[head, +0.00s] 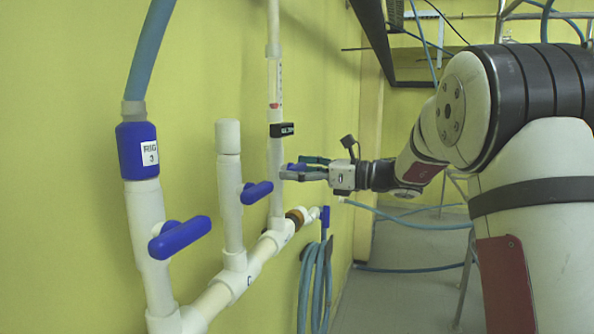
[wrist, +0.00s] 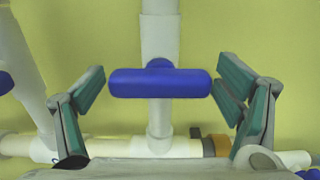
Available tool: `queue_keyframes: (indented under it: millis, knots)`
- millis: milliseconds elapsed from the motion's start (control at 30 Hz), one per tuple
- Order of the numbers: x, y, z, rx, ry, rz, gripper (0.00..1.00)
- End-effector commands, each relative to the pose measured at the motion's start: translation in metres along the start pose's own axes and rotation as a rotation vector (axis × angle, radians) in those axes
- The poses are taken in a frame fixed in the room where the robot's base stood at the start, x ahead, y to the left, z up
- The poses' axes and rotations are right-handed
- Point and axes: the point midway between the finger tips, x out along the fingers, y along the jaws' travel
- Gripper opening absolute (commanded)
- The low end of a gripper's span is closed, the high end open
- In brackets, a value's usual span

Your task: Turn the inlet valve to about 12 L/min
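The valve on the pipe below the flow tube has a blue handle (wrist: 158,83), lying horizontally across its white pipe in the wrist view. In the head view, this handle (head: 297,166) is partly hidden by my fingers. My gripper (head: 305,170) is open around it, with one green-padded finger near each end; the wrist view shows gaps and no clear contact. The clear flow tube (head: 275,85) stands above the valve with a red float (head: 275,105) low in it. Its scale and the black label (head: 282,130) are too small to read.
Two other blue handles, a large one (head: 180,237) and a smaller one (head: 257,192), sit on pipes to the left. A blue hose coil (head: 316,285) hangs below my gripper. The yellow wall (head: 330,105) is close behind the pipes. Floor at right has hoses.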

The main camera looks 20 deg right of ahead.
Motion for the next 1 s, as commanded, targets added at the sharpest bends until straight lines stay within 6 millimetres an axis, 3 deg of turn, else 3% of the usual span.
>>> queue_keyframes:
  millis: [33,133,167,567,1000]
  knots:
    - [-0.0001,0.0000,0.0000,0.000,0.000,0.000,0.67]
    - [-0.0002,0.0001,-0.0001,0.000,0.000,0.000,0.45]
    - [-0.0002,0.0001,-0.0001,0.000,0.000,0.000,0.42]
    - [0.0004,-0.0004,-0.0009,-0.051,0.000,0.001,0.42]
    - [0.0014,-0.0020,-0.0030,-0.386,0.002,0.000,0.42]
